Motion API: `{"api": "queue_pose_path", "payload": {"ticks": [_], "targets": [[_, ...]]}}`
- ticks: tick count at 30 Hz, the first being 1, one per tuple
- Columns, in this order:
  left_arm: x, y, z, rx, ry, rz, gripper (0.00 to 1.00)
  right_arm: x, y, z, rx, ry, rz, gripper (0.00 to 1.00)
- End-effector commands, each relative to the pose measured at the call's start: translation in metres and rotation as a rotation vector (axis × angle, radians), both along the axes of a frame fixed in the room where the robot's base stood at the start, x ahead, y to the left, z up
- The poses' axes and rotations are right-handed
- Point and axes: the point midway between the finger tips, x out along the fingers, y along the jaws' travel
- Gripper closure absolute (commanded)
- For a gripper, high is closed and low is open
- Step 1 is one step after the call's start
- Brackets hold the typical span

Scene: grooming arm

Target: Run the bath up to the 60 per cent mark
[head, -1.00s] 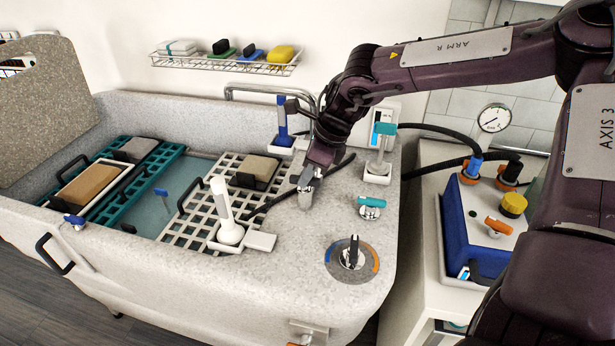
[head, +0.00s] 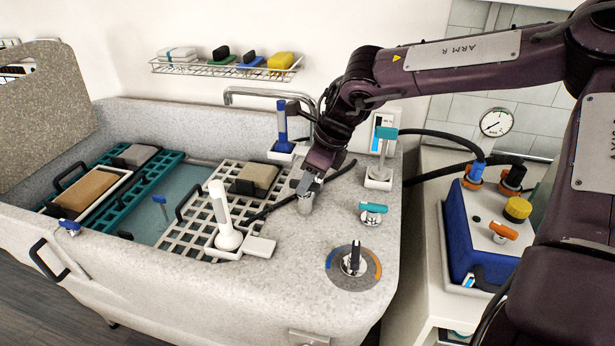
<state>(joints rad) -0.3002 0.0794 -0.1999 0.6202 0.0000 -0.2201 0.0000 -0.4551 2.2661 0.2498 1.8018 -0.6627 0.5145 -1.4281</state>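The bath (head: 70,245) is a grey speckled tub. Blue-green water (head: 185,190) shows between the teal rack (head: 105,207) and the white grid (head: 170,238). A small blue-topped stem (head: 160,198) stands at the water; I cannot read a level mark. A chrome spout pipe (head: 262,91) runs along the back. My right gripper (head: 307,193) points down at a short grey metal post (head: 306,205) on the bath's deck. The fingertips are at its top, and whether they grip it is unclear. A teal-handled tap (head: 373,209) and a round blue-orange dial (head: 353,267) with a dark lever are to the right. My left gripper is out of view.
A second teal-handled piece (head: 384,140) and a blue-handled one (head: 282,125) stand upright in holders. A blue box (head: 467,235) with orange and yellow knobs is at the right. A wire shelf (head: 225,67) hangs behind.

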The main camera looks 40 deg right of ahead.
Motion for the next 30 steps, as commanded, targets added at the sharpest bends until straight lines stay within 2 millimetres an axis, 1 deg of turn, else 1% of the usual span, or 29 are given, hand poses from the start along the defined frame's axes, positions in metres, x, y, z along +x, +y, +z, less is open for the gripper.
{"api": "queue_pose_path", "payload": {"ticks": [5, 12, 15, 20, 30], "targets": [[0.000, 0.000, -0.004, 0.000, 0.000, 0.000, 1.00, -0.005, -0.005, 0.019, -0.001, -0.006, -0.001, 0.64], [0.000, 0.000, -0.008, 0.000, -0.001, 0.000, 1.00, -0.016, -0.014, 0.055, -0.002, -0.005, 0.000, 0.64], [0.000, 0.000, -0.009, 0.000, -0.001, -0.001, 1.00, -0.020, -0.017, 0.065, -0.002, -0.003, 0.000, 0.64], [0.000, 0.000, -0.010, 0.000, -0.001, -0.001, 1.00, -0.022, -0.019, 0.071, 0.000, 0.000, -0.001, 0.64], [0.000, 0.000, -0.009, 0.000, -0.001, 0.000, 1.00, -0.022, -0.019, 0.071, -0.001, -0.001, 0.000, 0.64]]}}
